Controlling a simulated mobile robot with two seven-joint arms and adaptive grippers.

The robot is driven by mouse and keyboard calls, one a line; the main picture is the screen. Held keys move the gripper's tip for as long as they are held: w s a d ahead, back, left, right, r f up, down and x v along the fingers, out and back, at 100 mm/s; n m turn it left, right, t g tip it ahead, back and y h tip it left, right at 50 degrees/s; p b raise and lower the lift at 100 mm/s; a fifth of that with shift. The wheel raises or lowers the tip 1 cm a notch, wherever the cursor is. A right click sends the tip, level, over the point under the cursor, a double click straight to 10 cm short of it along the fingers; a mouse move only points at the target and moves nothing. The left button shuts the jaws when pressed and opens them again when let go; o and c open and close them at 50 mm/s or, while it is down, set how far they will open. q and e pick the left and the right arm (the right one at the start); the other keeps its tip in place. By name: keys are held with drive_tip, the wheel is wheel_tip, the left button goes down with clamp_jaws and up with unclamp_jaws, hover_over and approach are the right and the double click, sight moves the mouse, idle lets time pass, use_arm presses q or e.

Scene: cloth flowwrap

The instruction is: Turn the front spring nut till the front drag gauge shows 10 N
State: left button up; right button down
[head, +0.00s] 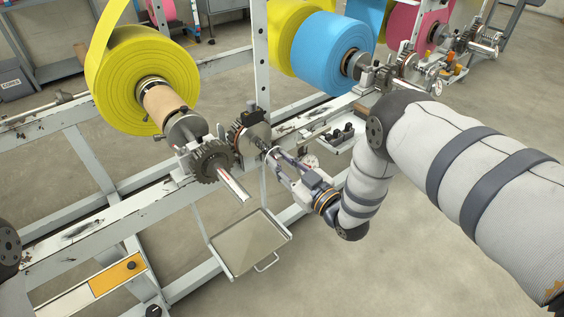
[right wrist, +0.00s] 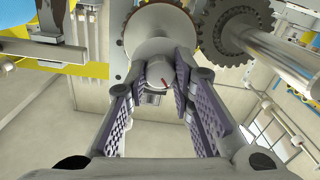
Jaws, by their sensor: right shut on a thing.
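My right gripper (head: 268,151) reaches in from the right to the front of the machine frame, beside a toothed brake wheel (head: 238,135). My left gripper is out of view.
A large yellow roll (head: 150,75) sits on a shaft at the left, with a gear (head: 212,162) near its end. A blue roll (head: 325,50) stands further back. A flat tray (head: 250,245) hangs below the rail. The floor at the lower right is clear.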

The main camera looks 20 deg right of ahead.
drive_tip(key=m, duration=0.4)
drive_tip(key=shift+f, duration=0.1)
drive_tip(key=shift+m, duration=1.6)
drive_tip(key=c, duration=1.4)
unclamp_jaws()
drive_tip(key=shift+o, duration=0.2)
drive_tip(key=v, duration=1.2)
